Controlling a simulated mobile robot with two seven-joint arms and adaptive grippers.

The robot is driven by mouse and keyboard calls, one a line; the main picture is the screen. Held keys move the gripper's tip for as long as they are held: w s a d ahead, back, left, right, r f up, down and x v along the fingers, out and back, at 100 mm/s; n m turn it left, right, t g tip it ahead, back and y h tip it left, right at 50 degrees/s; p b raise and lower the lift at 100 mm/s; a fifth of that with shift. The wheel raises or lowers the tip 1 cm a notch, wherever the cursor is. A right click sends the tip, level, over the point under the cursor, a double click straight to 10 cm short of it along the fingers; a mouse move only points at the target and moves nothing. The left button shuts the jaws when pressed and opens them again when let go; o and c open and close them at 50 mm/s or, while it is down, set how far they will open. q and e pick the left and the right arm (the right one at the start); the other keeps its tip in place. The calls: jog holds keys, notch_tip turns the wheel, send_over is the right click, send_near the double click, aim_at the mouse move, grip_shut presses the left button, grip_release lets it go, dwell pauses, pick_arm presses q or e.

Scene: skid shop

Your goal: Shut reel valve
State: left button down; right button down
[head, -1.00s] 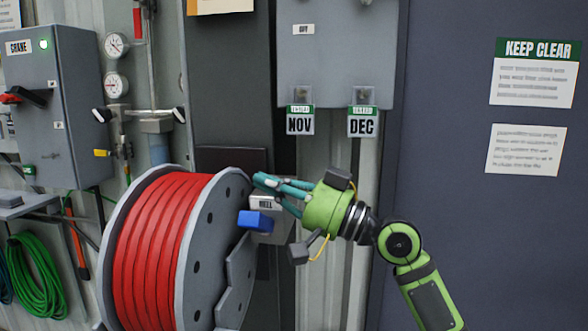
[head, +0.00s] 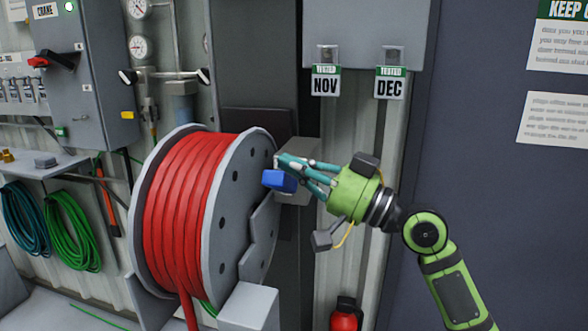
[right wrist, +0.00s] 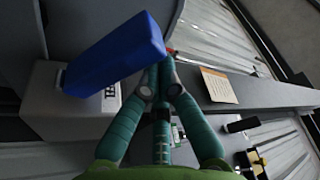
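The reel valve's blue handle (head: 280,181) sticks out in front of a grey box (head: 297,150), beside the hub side of the hose reel (head: 200,220). My right gripper (head: 284,161) is at the handle's upper right edge, its fingertips brought together with nothing seen between them. In the right wrist view the blue handle (right wrist: 118,55) lies just left of and beyond the fingertips (right wrist: 160,75), overlapping the left one; I cannot tell whether they touch. The box with a partly hidden label (right wrist: 70,100) is behind the handle. My left gripper is not in view.
The red-hose reel stands close on the left of the gripper. Tags marked NOV (head: 326,82) and DEC (head: 390,82) hang above. A crane panel (head: 70,75) and coiled hoses (head: 70,230) are further left.

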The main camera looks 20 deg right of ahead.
notch_tip(320, 180, down, 10)
jog(key=s+a+n+g+y+b, duration=0.1)
jog(key=n+b, duration=1)
jog(key=b, duration=1.3)
jog(key=shift+s+a+f+n+g+y, duration=0.25)
jog(key=shift+s+n+g+y, duration=0.25)
jog(key=shift+g+y, duration=0.8)
jog(key=shift+f, duration=0.1)
